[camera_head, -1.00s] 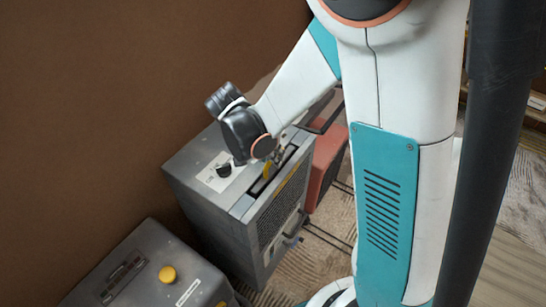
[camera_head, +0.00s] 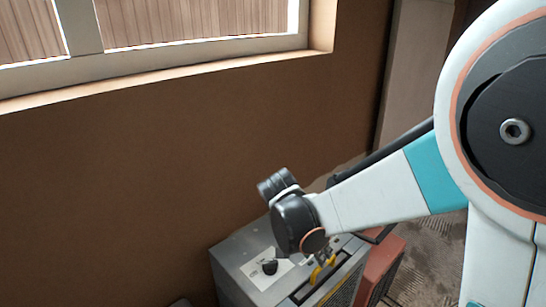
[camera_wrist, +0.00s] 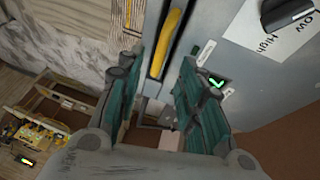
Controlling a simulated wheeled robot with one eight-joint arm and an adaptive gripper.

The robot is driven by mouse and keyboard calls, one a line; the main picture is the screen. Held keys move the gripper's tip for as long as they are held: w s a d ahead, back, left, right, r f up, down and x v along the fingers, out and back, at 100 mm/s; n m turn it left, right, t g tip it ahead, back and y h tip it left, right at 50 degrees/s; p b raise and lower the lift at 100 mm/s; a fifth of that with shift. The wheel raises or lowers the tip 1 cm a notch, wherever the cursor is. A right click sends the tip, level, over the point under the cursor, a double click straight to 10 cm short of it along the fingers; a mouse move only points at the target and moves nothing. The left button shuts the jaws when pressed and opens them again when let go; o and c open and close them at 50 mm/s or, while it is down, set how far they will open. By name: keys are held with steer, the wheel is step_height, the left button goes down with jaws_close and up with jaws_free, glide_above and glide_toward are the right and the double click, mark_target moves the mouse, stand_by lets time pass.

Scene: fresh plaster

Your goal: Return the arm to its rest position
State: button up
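My arm reaches from the right to above a grey metal machine (camera_head: 235,275) in the head view. My gripper (camera_wrist: 158,78) is open in the wrist view, with its two teal-padded fingers apart and nothing between them. A yellow bar (camera_wrist: 171,40) in a slot of the machine lies just beyond the fingertips. Yellow also shows in the head view (camera_head: 318,275), below my wrist. A black dial (camera_wrist: 285,12) on a white Low/High label and a green-lit switch (camera_wrist: 217,82) are to the right of the fingers. The fingertips are too small in the head view to tell contact.
A red box (camera_head: 380,268) stands just right of the machine. A brown wall (camera_head: 130,190) with a window (camera_head: 200,45) is behind. A wooden stand with yellow items (camera_wrist: 40,125) shows at lower left in the wrist view.

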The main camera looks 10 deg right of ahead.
steer(key=s+d+r+n+t+y, duration=0.3)
steer(key=s+r+n+t+y, duration=0.2)
steer(key=s+r+n, duration=0.5)
steer(key=s+r+t, duration=0.1)
steer(key=s, duration=0.3)
steer(key=shift+s+d+r+b, duration=0.15)
steer(key=shift+r+b, duration=0.2)
steer(key=shift+r, duration=0.05)
